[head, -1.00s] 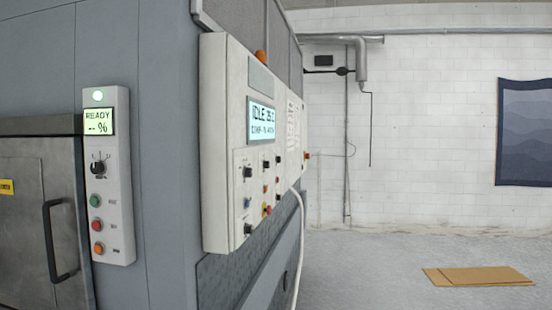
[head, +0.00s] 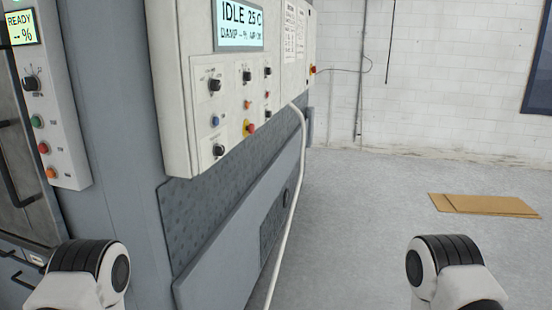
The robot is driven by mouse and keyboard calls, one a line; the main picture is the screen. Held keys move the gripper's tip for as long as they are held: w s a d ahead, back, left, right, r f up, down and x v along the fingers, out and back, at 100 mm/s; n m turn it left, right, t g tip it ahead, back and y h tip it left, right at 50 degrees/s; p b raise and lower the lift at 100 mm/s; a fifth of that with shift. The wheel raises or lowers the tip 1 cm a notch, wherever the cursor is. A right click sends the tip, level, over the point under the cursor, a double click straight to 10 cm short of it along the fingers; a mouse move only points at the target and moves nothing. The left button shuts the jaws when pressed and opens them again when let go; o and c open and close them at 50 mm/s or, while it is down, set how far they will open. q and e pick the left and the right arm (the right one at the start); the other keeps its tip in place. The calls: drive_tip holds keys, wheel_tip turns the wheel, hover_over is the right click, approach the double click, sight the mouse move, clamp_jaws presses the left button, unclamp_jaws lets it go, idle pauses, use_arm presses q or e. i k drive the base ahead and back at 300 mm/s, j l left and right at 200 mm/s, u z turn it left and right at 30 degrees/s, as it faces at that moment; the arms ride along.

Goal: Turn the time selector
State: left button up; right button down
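The white control panel (head: 180,100) is on the side of the grey machine, left of centre in the head view. It carries several black selector knobs: one at upper left (head: 215,85), one to its right (head: 247,76), and one at lower left (head: 218,150). Their labels are too small to read, so I cannot tell which is the time selector. The display (head: 239,24) above reads IDLE 25 C. My two arms show at the bottom left and bottom right, apart from the panel. Neither gripper is in view.
A narrower panel (head: 68,150) with a READY display, a knob and coloured buttons is at far left. A pale hose (head: 290,200) hangs from the main panel. Flat cardboard (head: 485,204) lies on the floor at right. The floor between is clear.

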sight(246, 76)
drive_tip(key=i+l+u, duration=0.1)
drive_tip(key=i+l, duration=0.2)
drive_tip(key=l, duration=0.2)
drive_tip(key=i+l+u, duration=0.15)
drive_tip(key=i+l, duration=0.15)
drive_tip(key=l, duration=0.2)
drive_tip(key=i+l+u, duration=0.1)
drive_tip(key=i+l, duration=0.15)
drive_tip(key=l, duration=0.3)
drive_tip(key=i+l+u, duration=0.1)
drive_tip(key=i+l, duration=0.15)
drive_tip(key=l, duration=0.3)
drive_tip(key=i+l+u, duration=0.1)
drive_tip(key=i+l, duration=0.15)
drive_tip(key=l, duration=0.35)
drive_tip(key=i+l+u, duration=0.15)
drive_tip(key=l, duration=0.45)
drive_tip(key=i+l+u, duration=0.1)
drive_tip(key=l, duration=0.55)
drive_tip(key=i+l+u, duration=0.1)
drive_tip(key=i+l, duration=0.15)
drive_tip(key=l, duration=0.35)
